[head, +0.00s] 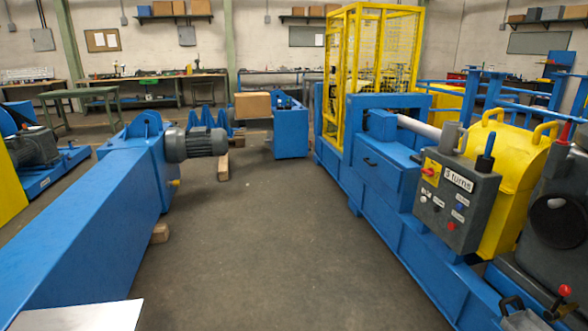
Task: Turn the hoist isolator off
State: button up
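No part marked as the hoist isolator can be read from here. A grey control box (455,205) stands on the blue machine at the right. A red rotary knob on a yellow plate (430,172) is at its upper left, and I cannot tell its setting or whether it is the isolator. Beside the knob a white label (458,179) reads something like "5 turns". Lower down are small buttons, a red one (451,226) among them. Another red knob (565,132) shows at the right edge. My gripper is not in view.
The long blue machine frame (380,205) runs along the right, with a yellow guard cage (375,70) behind. A blue beam (100,215) with a grey motor (203,143) lies along the left. A red-balled lever (565,290) is at lower right. The floor (285,240) between is clear.

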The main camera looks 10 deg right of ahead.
aim_at(430, 172)
jog(key=i+z, duration=0.25)
jog(key=i, duration=0.2)
jog(key=i+j+z, duration=0.1)
jog(key=i+z, duration=0.2)
jog(key=i, duration=0.2)
jog(key=i+j+z, duration=0.25)
jog(key=i, duration=0.2)
jog(key=i+j, duration=0.1)
jog(key=i, duration=0.45)
jog(key=i+z, duration=0.1)
jog(key=i, duration=0.5)
jog(key=i+j, duration=0.2)
jog(key=i, duration=0.35)
jog(key=l+z, duration=0.05)
